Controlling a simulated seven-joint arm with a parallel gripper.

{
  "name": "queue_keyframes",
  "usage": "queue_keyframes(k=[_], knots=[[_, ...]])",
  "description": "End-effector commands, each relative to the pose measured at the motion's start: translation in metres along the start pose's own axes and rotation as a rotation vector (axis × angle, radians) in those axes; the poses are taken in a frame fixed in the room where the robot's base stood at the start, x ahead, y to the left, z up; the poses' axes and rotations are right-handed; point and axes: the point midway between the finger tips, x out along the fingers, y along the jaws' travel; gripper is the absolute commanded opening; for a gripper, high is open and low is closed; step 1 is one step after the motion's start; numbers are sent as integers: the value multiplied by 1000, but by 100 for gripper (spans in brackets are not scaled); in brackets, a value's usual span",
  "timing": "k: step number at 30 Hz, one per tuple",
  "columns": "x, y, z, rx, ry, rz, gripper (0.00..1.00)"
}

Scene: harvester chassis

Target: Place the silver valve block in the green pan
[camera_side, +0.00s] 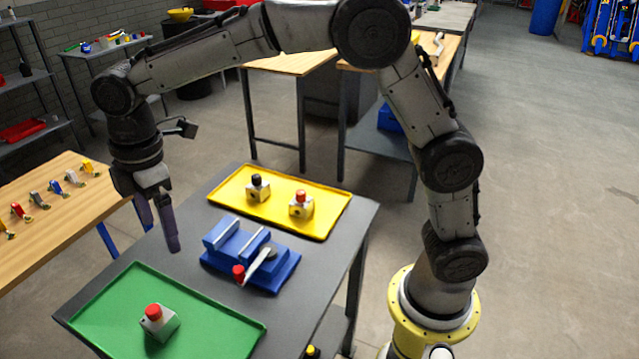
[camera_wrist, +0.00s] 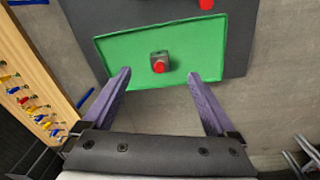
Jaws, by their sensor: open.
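A silver-grey valve block (camera_side: 163,327) with a red knob sits upright in the green pan (camera_side: 215,312), at the front of the dark table. In the wrist view the block (camera_wrist: 160,56) lies near the middle of the pan (camera_wrist: 206,45), beyond my fingertips. My gripper (camera_side: 160,238) is open and empty, pointing down near the table's left edge, above and behind the pan. In the wrist view its two purple fingers (camera_wrist: 158,75) are spread wide with nothing between them. The block touches neither finger.
A blue vise (camera_side: 240,262) with a red-tipped handle stands behind the pan. A wooden bench (camera_side: 40,235) with small coloured parts is at left.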

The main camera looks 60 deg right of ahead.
Motion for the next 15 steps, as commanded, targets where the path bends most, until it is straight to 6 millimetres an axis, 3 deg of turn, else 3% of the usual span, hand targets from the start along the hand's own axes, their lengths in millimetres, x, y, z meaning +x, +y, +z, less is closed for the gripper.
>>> queue_keyframes(k=[1, 6, 10, 15], knots=[[-21, -6, 24, 89, 20, 28, 92], [-63, -37, 94, 380, 79, 100, 92], [-80, -70, 143, 600, 130, 152, 92], [-85, -123, 198, 882, 207, 218, 92]])
